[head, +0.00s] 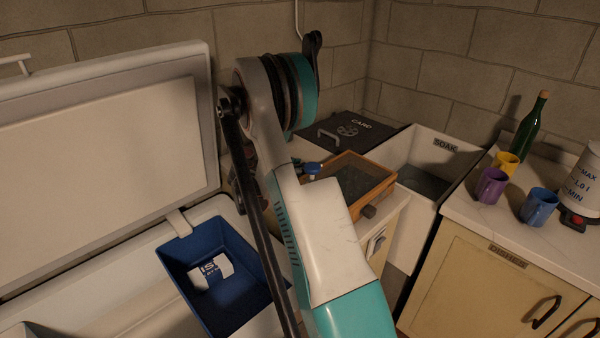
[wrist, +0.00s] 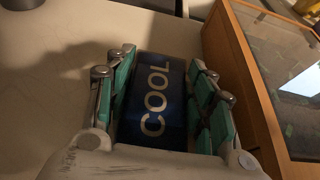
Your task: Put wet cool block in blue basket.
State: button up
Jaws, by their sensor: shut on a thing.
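In the wrist view my gripper (wrist: 160,75) is shut on a dark blue block (wrist: 152,105) with the word COOL in pale letters. The block sits between the teal finger pads, above a pale surface. Whether it is wet I cannot tell. In the head view my arm hides the block and most of my gripper. The blue basket (head: 185,250) sits inside an open white chest at the lower left. A white-and-blue block (head: 211,272) with partly readable lettering lies in the basket. My gripper is apart from the basket, beside a wooden-framed box.
The wooden-framed box (head: 372,205) with a dark top stands right of my arm. The chest lid (head: 95,150) stands open. A SOAK sink (head: 447,150) and a dark CARD lid (head: 350,130) are behind. Mugs (head: 491,186) and a green bottle (head: 528,130) stand on the right counter.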

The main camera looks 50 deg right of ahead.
jog(key=shift+f, duration=0.15)
jog(key=o, duration=1.2)
